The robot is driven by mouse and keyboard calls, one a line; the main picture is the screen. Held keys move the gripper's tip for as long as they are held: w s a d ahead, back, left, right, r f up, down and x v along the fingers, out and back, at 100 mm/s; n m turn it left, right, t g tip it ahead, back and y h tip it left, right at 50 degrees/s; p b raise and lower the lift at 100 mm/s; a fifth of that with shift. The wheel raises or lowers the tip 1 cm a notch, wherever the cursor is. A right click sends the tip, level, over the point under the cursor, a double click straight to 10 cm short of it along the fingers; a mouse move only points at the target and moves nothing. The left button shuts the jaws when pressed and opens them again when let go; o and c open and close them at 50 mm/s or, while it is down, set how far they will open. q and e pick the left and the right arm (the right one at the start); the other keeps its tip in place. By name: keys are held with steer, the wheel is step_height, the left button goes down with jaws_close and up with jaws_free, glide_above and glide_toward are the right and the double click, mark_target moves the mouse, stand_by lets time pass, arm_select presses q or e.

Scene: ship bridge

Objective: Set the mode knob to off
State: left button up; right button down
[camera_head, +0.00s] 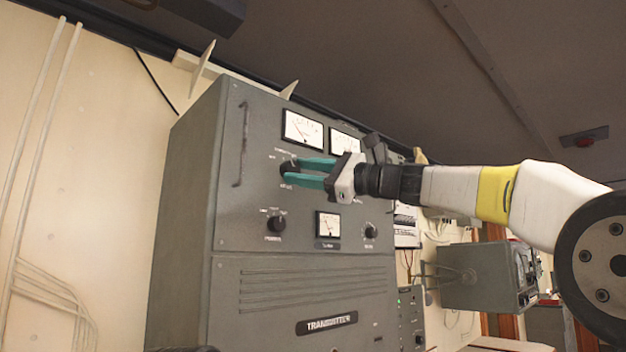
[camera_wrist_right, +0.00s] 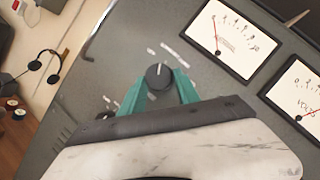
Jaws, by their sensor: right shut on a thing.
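A dark round knob (camera_wrist_right: 158,74) with a white pointer line sits on the upper panel of the grey transmitter cabinet (camera_head: 190,190). In the wrist view its line points up and slightly right in the picture, toward small white labels too blurred to read. My right gripper (camera_head: 292,171) reaches in from the right with teal fingers. In the wrist view the fingers of the right gripper (camera_wrist_right: 161,80) stand on both sides of the knob, shut on it. In the head view the fingers hide part of the knob. My left gripper is not visible.
White meters (camera_head: 303,129) sit above the knob. Lower on the panel are another knob (camera_head: 276,222), a small meter (camera_head: 328,224) and a right knob (camera_head: 370,231). A vertical handle (camera_head: 242,145) sticks out at the panel's left. A grey box unit (camera_head: 480,277) stands at right.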

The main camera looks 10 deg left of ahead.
steer(key=n, duration=0.2)
steer(key=n+g+h, duration=0.1)
steer(key=n, duration=0.1)
steer(key=n+h, duration=0.1)
steer(key=n, duration=0.1)
steer(key=shift+r+g, duration=0.3)
steer(key=shift+h, duration=0.3)
steer(key=c, duration=0.9)
jaws_free()
steer(key=d, duration=0.2)
steer(key=s+d, duration=0.1)
steer(key=d, duration=0.4)
steer(key=shift+s+d, duration=0.2)
steer(key=shift+d, duration=0.2)
